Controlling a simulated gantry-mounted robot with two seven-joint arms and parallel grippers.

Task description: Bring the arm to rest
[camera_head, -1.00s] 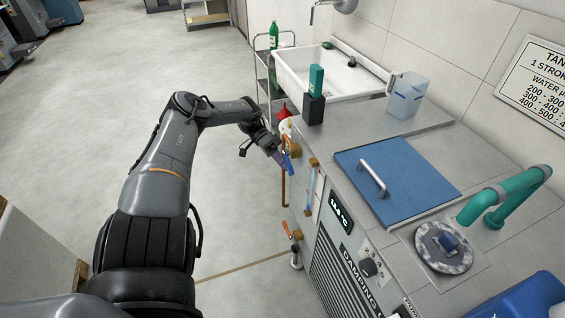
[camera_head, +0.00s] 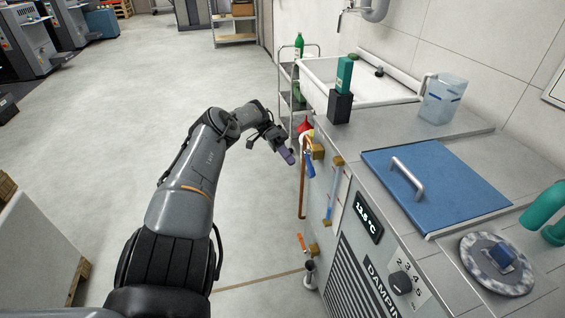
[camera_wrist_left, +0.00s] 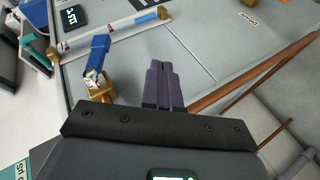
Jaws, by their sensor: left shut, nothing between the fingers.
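My left gripper (camera_head: 289,157) is at the end of my left arm, in front of the left side of the damping unit (camera_head: 372,265). It is shut and empty, and its purple-grey fingers touch each other in the left wrist view (camera_wrist_left: 163,84). A blue-handled valve (camera_head: 310,163) on a brass fitting is just right of the fingertips in the head view. The same blue handle (camera_wrist_left: 97,55) stands left of the fingers in the left wrist view. The gripper appears apart from the valve. My right gripper is not in view.
An orange-handled valve (camera_head: 303,243) sits low on the unit beside a copper pipe. On top are a blue lid (camera_head: 435,186) with a handle, a black holder with a green bottle (camera_head: 343,75) and a jug (camera_head: 442,99). A sink (camera_head: 360,82) stands behind. The floor at left is open.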

